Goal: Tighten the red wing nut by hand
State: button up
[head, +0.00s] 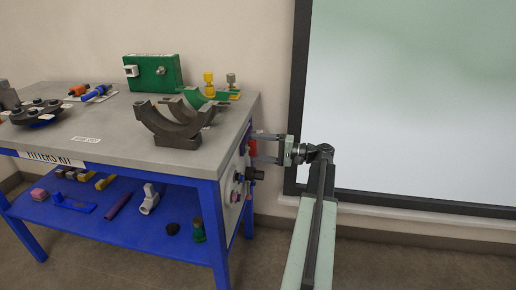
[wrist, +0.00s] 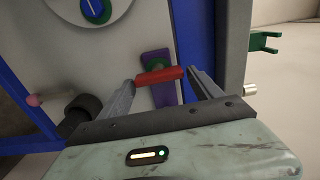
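The red wing nut (wrist: 160,75) sits in front of a purple plate with a green round piece on the cart's grey side panel. Its wings lie nearly level in the wrist view, tilted slightly up to the right. My gripper (wrist: 161,78) points at it with the fingers wide apart, one near each end of the wings. I cannot tell whether the fingertips touch it. In the head view the red wing nut (head: 252,146) shows at the panel, just left of my gripper (head: 254,147).
A black knob (wrist: 83,108) and a pink-tipped part (wrist: 35,100) stand out left of my gripper. A dial (wrist: 95,10) is above. A blue cart leg (wrist: 195,35) is close on the right. Grey clamp halves (head: 175,125) rest on the cart top (head: 110,140).

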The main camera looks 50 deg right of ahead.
jog(key=shift+o, duration=0.3)
jog(key=shift+s, duration=0.1)
jog(key=v, duration=0.7)
jog(key=shift+s, duration=0.3)
jog(key=shift+d, duration=0.15)
